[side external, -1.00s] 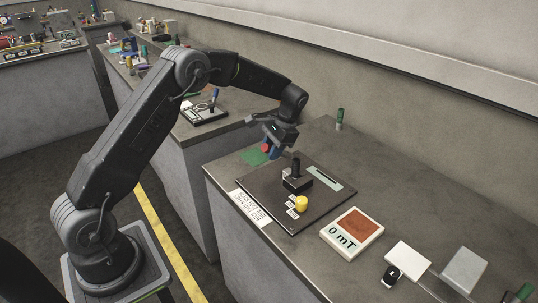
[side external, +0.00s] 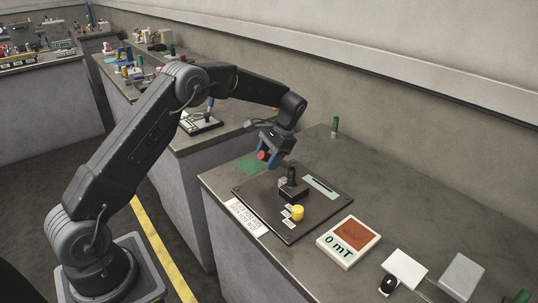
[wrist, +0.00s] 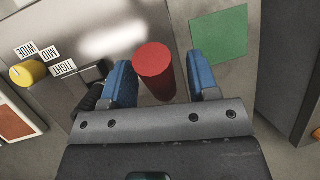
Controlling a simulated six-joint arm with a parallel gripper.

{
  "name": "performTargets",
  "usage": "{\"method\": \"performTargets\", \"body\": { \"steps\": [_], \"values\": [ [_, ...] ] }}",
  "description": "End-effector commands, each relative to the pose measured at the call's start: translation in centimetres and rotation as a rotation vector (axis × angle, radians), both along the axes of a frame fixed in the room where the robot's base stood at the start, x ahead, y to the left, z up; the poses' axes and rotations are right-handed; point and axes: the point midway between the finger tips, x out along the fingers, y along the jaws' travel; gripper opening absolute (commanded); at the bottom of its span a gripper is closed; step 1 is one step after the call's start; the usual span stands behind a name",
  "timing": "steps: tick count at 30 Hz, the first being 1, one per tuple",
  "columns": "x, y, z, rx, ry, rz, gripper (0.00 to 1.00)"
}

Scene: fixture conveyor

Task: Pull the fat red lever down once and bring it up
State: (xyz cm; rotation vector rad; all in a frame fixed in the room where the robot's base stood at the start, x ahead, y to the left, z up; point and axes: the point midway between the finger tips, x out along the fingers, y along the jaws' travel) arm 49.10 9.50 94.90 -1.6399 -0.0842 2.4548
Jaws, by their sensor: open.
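The fat red lever is a thick red cylinder. In the wrist view the lever (wrist: 153,68) stands between the two blue fingers of my gripper (wrist: 161,78), nearer the left finger, with a clear gap on the right. In the side view the lever's red end (side external: 263,155) shows at the fingers of my gripper (side external: 271,153), over the far left part of the dark panel (side external: 262,190). The jaws are open. The lever's lower part is hidden, and I cannot tell whether the left finger touches it.
A black stick (side external: 291,176) and a yellow knob (side external: 298,213) stand on the panel close to my gripper. A green square (wrist: 219,35) lies beside the lever. A meter reading 0 mT (side external: 349,242) sits to the right. The bench behind the panel is mostly clear.

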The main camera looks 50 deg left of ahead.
Motion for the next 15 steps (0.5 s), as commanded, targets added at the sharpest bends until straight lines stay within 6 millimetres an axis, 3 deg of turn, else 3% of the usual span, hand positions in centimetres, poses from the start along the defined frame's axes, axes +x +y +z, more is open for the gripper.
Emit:
{"method": "performTargets", "body": {
  "steps": [5, 15],
  "values": [
    [0.5, -0.2, 1.0, 0.001, -0.003, -0.001, 0.55],
    [3.1, -1.5, 7.2, 0.000, -0.005, -0.001, 0.55]
  ]
}}
